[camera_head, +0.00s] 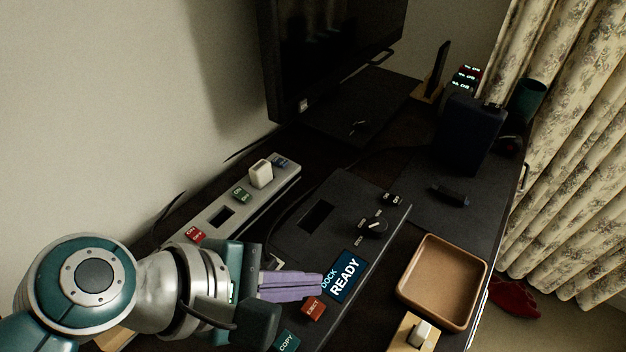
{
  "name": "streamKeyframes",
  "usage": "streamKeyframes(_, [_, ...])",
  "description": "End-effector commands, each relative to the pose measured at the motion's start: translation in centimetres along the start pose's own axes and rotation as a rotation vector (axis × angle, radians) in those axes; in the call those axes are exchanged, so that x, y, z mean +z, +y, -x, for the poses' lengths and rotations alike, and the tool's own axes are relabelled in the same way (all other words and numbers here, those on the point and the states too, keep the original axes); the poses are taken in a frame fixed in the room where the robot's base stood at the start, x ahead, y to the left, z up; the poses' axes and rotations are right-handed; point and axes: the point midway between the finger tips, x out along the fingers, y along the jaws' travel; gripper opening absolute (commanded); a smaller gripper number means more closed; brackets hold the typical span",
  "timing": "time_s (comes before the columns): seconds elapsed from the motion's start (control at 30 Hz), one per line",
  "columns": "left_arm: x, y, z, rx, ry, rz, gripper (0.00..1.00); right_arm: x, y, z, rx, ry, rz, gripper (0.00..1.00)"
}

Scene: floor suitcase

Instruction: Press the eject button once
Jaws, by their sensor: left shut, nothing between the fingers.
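The eject button (313,308) is a small red square with white lettering on the black dock panel (345,215). My left gripper (321,284) comes in from the lower left with its purple fingers shut and empty. The fingertips are just above the red button in the picture, near the dock's screen (345,277), which reads "DOCK READY". I cannot tell whether the fingertips touch the panel. A green copy button (287,342) sits below and left of the red one. My right gripper is not in view.
A grey power strip (228,203) with switches and a white plug lies behind the dock. A brown tray (441,284) stands to the right. A monitor (335,55), a dark box (470,133) and a small black stick (450,195) are further back.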

Motion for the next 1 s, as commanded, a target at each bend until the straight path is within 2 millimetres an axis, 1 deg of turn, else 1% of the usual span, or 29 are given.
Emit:
streamKeyframes(0.03, [-0.8, -0.8, -1.0, 0.000, 0.001, 0.000, 0.00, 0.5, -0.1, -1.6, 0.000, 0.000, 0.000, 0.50])
streamKeyframes(0.23, [-1.6, -1.7, -2.3, -0.001, -0.001, 0.000, 0.00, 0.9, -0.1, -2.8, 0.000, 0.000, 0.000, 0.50])
streamKeyframes(0.37, [-1.8, -1.8, -2.6, 0.001, -0.001, 0.000, 0.00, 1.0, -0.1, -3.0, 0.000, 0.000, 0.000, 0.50])
streamKeyframes(1.0, [-1.8, -1.8, -2.5, 0.000, -0.001, 0.000, 0.00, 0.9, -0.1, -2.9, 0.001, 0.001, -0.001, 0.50])
